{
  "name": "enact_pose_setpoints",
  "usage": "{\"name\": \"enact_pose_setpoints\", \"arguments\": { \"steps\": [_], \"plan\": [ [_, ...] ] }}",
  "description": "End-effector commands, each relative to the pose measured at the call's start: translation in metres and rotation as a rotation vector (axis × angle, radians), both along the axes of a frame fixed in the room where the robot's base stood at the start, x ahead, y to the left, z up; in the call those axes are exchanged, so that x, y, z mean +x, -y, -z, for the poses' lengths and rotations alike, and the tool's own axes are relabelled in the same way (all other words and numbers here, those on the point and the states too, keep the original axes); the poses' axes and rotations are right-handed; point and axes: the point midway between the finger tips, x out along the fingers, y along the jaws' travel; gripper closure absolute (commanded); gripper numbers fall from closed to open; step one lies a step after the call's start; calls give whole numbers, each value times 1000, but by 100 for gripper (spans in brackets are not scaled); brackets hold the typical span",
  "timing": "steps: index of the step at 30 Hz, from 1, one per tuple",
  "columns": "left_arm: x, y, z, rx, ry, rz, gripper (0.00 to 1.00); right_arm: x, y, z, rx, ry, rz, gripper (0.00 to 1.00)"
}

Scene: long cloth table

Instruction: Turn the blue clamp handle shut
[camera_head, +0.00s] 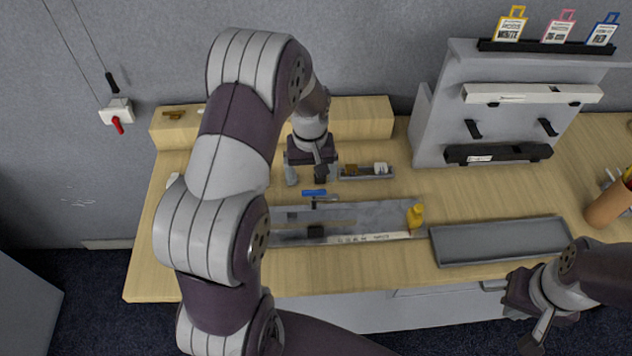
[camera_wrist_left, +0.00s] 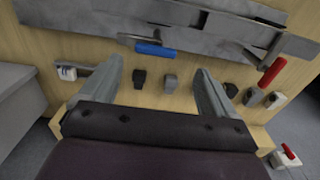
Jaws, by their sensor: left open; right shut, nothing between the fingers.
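The blue clamp handle (camera_head: 314,192) lies across the edge of a grey metal fixture (camera_head: 375,212) on the table, and it also shows in the left wrist view (camera_wrist_left: 155,49). My left gripper (camera_head: 312,172) is open and empty, just behind the blue handle in the head view. In the left wrist view its two fingers (camera_wrist_left: 160,72) are spread, and the handle lies just beyond their tips, centred between them. A red handle (camera_wrist_left: 271,76) sits at the right end of the fixture there. My right gripper (camera_head: 524,318) is shut and empty at the lower right, off the table's front edge.
A yellow piece (camera_head: 416,215) stands at the fixture's right end. A grey tray (camera_head: 500,242) lies further right. A small black block (camera_wrist_left: 140,79) and grey block (camera_wrist_left: 170,81) stand between my left fingers in the wrist view. A grey rack (camera_head: 440,120) stands behind.

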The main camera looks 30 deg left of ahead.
Motion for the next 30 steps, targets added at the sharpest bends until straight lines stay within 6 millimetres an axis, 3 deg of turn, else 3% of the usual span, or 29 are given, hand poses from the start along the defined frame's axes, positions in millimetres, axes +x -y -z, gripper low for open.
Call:
{"name": "enact_pose_setpoints", "arguments": {
  "steps": [7,17,23,30],
  "plan": [
    [0,1,44,-1,-1,1,11,0,0,-12,0,0,1,100],
    [0,1,52,0,2,2,11,0,0,-12,0,0,0,100],
    [0,1,52,0,2,2,67,0,0,-12,0,0,0,100],
    [1,1,52,0,2,10,67,0,0,-12,0,0,0,100]
  ]
}}
